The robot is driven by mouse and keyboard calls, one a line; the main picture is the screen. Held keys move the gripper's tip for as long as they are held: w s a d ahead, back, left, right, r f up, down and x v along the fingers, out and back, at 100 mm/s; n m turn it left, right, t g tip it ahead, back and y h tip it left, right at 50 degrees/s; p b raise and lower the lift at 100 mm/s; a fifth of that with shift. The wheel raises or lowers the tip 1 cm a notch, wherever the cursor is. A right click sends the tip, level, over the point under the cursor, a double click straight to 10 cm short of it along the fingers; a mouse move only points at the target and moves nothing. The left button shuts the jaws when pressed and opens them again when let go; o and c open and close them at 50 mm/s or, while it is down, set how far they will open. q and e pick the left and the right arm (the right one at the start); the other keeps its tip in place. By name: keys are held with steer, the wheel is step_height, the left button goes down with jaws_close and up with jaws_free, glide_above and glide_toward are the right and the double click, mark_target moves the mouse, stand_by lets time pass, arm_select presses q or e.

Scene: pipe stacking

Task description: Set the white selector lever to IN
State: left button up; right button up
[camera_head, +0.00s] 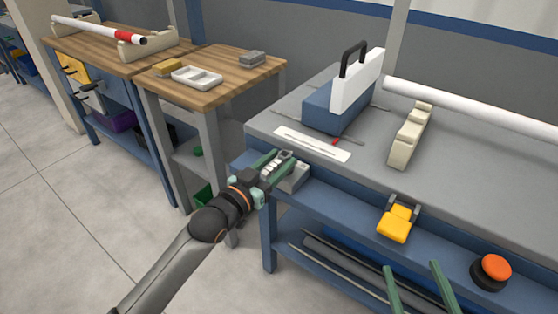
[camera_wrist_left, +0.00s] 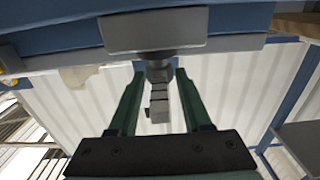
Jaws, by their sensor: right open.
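The selector lever (camera_head: 274,166) is a short, light, ribbed handle at the left front edge of the grey-topped bench, by a grey housing (camera_head: 294,179). In the left wrist view, the lever (camera_wrist_left: 159,98) looks grey and stepped below its housing (camera_wrist_left: 153,32). My left gripper (camera_head: 283,160) has its two green fingers on either side of the lever. In the wrist view, the left gripper (camera_wrist_left: 160,72) is open, with gaps between fingers and lever. No IN marking is legible. My right gripper (camera_head: 411,267) shows only its two spread green fingers at the bottom right, empty.
On the bench (camera_head: 365,180) stand a blue-and-white block with a black handle (camera_head: 343,97), a cream support (camera_head: 410,134) and a white pipe (camera_head: 470,108). A yellow switch (camera_head: 398,221) and orange button (camera_head: 495,267) sit at the front. A wooden table (camera_head: 215,92) stands left.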

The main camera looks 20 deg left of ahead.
arm_select(q)
jaws_close()
stand_by(1.3)
